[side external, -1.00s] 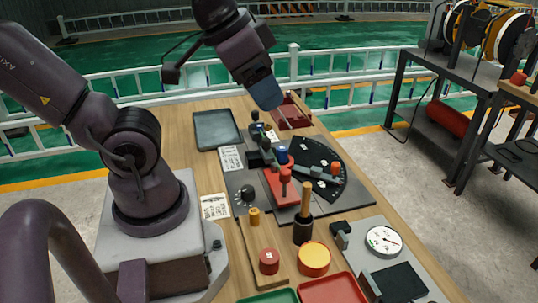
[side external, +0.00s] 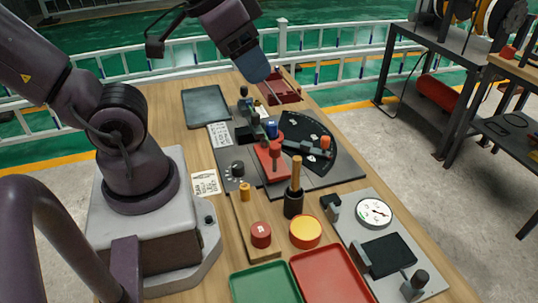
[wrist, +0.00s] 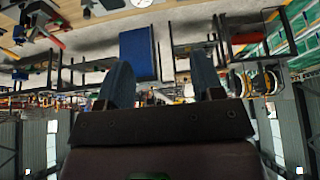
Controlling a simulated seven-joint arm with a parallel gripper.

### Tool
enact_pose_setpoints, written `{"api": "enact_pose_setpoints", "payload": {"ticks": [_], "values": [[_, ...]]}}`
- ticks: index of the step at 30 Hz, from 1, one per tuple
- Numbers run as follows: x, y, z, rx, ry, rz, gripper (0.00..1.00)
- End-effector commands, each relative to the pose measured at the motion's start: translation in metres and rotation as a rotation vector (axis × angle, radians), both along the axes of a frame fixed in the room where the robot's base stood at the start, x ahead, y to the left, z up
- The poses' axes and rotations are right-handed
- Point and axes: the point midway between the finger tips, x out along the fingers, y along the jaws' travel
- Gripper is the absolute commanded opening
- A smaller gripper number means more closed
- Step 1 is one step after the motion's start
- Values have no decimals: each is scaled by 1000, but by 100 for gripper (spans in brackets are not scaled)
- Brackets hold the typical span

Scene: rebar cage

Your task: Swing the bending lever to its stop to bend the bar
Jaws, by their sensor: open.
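The bending lever (side external: 306,149) is a dark bar with an orange-red upright knob. It lies across the black fan-shaped plate (side external: 305,128), pointing right from the bender's middle. A red block with a red knob (side external: 275,152) and a blue post (side external: 271,128) stand at its inner end. I cannot make out the bar to be bent. My gripper (side external: 274,98) is in the air beyond the bender, near the red tray at the back, well apart from the lever knob. Its two fingers also show in the wrist view (wrist: 160,80), spread with nothing between them.
A dark tray (side external: 206,108) and a red open tray (side external: 280,88) are at the back. A wooden-handled tool stands upright in a dark holder (side external: 293,204) in front of the bender. Green (side external: 262,284) and red (side external: 330,277) trays and a gauge plate (side external: 374,212) are nearer.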

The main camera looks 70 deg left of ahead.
Motion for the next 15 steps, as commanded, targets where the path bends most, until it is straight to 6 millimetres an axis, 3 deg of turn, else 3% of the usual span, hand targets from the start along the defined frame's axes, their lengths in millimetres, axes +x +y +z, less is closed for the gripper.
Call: {"api": "enact_pose_setpoints", "payload": {"ticks": [8,11,15], "values": [[0,0,0,0,0,0,61],[0,1,0,0,2,4,54],[5,8,-14,-5,75,38,54]]}}
